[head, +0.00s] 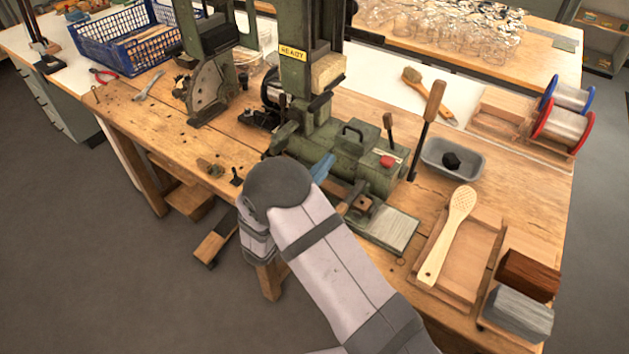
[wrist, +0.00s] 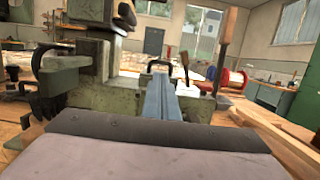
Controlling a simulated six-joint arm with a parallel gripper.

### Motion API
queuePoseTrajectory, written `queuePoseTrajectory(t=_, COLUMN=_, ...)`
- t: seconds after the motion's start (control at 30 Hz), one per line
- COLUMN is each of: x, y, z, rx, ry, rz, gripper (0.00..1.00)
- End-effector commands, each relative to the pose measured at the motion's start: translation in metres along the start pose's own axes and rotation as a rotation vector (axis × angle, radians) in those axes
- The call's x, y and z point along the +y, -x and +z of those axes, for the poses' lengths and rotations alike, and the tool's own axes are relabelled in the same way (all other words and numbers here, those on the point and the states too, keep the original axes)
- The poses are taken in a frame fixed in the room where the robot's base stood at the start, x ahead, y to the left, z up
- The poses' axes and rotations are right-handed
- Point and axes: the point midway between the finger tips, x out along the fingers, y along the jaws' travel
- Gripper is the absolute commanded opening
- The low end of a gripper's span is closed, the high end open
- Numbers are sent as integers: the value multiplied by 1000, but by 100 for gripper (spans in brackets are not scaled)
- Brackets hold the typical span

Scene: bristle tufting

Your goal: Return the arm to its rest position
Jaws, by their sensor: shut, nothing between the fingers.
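My arm reaches in from the bottom of the head view, over the front edge of the wooden bench (head: 150,104). My gripper shows as blue fingers (head: 322,167) just past the dark rounded wrist. In the wrist view the blue fingers (wrist: 160,90) lie together, shut and empty. They point toward the green tufting machine (head: 352,160), which also fills the left of the wrist view (wrist: 90,85). The wrist hides part of the machine's front. I cannot tell whether the fingers touch the machine.
A wooden brush body (head: 449,235) rests across a wooden tray (head: 483,262) right of my arm. Bristle blocks (head: 518,312) sit at the front right corner. A grey bin (head: 470,174), wire spools (head: 563,127) and a blue basket (head: 112,36) stand farther back. The floor at left is mostly clear.

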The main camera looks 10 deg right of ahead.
Motion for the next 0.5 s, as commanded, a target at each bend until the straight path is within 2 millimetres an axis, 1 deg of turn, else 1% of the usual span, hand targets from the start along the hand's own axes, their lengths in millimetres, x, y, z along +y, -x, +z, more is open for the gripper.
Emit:
queuePoseTrajectory(t=0.03, x=1, y=10, z=-2, rx=0, ry=-1, rz=4, gripper=0)
queuePoseTrajectory(t=0.2, x=1, y=32, z=-2, rx=1, ry=0, rz=2, gripper=0)
queuePoseTrajectory(t=0.33, x=0, y=41, z=-1, rx=1, ry=1, rz=0, gripper=0)
queuePoseTrajectory(t=0.5, x=0, y=45, z=0, rx=0, ry=1, rz=1, gripper=0)
